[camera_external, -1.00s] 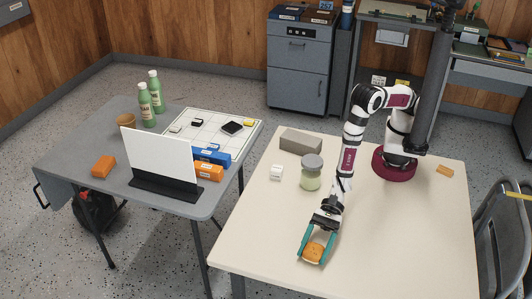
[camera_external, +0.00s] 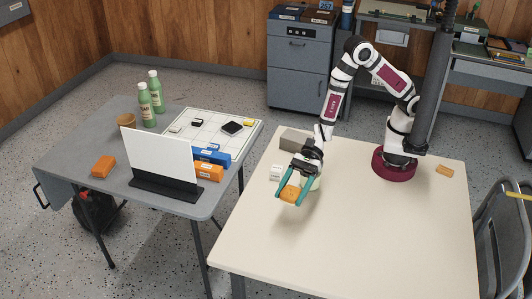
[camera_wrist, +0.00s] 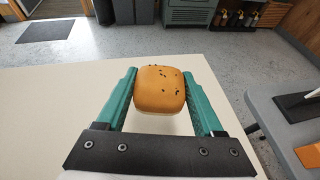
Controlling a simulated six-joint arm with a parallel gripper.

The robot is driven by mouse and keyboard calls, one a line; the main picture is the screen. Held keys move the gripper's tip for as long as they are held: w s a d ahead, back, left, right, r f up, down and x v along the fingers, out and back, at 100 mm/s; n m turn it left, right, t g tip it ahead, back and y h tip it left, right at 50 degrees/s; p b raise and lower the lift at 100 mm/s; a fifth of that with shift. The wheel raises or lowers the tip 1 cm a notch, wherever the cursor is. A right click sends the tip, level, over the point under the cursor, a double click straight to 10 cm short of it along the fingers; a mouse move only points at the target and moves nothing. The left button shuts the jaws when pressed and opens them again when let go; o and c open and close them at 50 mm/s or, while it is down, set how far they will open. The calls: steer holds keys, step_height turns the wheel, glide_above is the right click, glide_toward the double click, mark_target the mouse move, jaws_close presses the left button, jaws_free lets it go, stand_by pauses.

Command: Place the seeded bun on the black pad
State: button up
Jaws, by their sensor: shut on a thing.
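The seeded bun (camera_external: 290,195) is golden brown with dark specks on top, as the wrist view (camera_wrist: 160,90) shows. My gripper (camera_external: 292,194) is shut on it, with a teal finger on each side, and holds it above the cream table near its left side. A small black pad (camera_external: 232,128) lies on the white gridded board (camera_external: 208,140) on the grey table, to the left of and behind my gripper. The pad's top looks bare.
A white panel on a black stand (camera_external: 160,165) stands on the grey table, with blue (camera_external: 212,155) and orange (camera_external: 208,171) boxes beside it. Green bottles (camera_external: 145,107) stand behind. A grey block (camera_external: 294,140) and a white cube (camera_external: 275,173) are near my gripper; the jar is mostly hidden.

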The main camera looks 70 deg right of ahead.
steer(key=w+d+r+m+t+h, duration=0.1)
steer(key=w+d+m+t+h, duration=0.35)
steer(key=w+d, duration=1.8)
steer(key=w+d+r+m+t+h, duration=0.1)
steer(key=w+d+m+t+h, duration=0.15)
steer(key=d, duration=1.15)
steer(key=w+d+m+t+h, duration=0.1)
steer(key=w+d+m+t, duration=0.2)
steer(key=d, duration=1.1)
steer(key=m, duration=0.1)
glide_above(239, 127)
step_height(239, 127, down, 6)
steer(key=shift+s+d+f, duration=0.1)
steer(key=shift+s+f, duration=0.05)
steer(key=shift+a+f, duration=0.15)
steer(key=shift+f, duration=0.95)
steer(key=shift+a+f, duration=0.1)
steer(key=shift+f, duration=0.95)
steer(key=shift+f, duration=0.1)
steer(key=o, duration=1.4)
steer(key=shift+c, duration=0.2)
